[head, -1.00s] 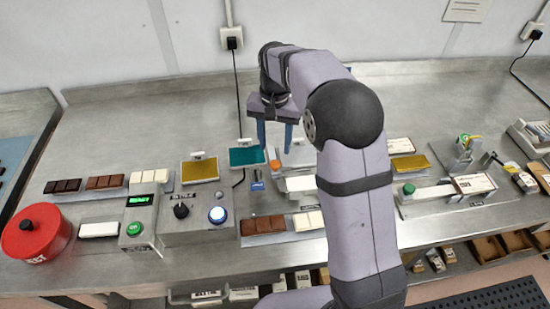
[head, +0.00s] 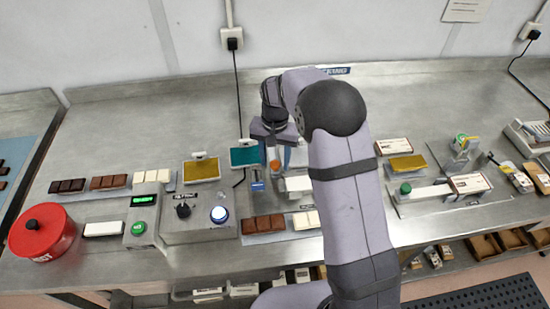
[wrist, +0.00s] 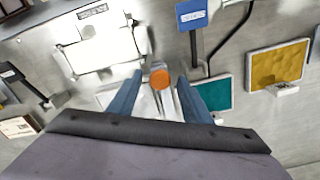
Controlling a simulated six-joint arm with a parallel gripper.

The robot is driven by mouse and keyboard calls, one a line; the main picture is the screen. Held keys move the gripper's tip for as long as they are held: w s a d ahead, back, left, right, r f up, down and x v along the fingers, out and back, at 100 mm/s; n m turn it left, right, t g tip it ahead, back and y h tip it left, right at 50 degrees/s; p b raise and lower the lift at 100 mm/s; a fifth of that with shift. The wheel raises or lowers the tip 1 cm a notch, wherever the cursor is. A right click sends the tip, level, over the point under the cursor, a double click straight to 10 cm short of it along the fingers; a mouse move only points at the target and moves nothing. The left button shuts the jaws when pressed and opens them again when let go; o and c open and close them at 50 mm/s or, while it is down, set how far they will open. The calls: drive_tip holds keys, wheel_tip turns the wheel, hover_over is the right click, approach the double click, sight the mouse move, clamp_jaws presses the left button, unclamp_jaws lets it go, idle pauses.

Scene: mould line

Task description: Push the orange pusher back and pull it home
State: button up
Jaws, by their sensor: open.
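The orange pusher (wrist: 159,77) shows in the wrist view as a round orange knob between the tips of my two blue fingers. It is also visible in the head view (head: 275,166), close to the fingers. My gripper (wrist: 160,92) is open, with a finger on each side of the knob and apart from it as far as the wrist view shows. A pale shaft or rail lies behind the knob toward my gripper. A white block on a plate (wrist: 102,48) lies beyond the knob; in the head view my arm partly hides it.
A teal tray (head: 245,157) and a yellow tray (head: 201,171) stand left of the gripper. A blue-tagged switch (head: 257,186) is close by on the left.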

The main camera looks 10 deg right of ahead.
clamp_jaws()
drive_tip(key=shift+w+r+p, duration=0.1)
drive_tip(key=shift+w+p, duration=1.15)
drive_tip(key=shift+w, duration=3.2)
drive_tip(key=shift+r, duration=0.1)
drive_tip(key=shift+w, duration=0.1)
unclamp_jaws()
drive_tip(key=shift+w, duration=0.1)
wheel_tip(320, 180, up, 7)
drive_tip(key=b, duration=0.2)
drive_tip(key=shift+b, duration=0.35)
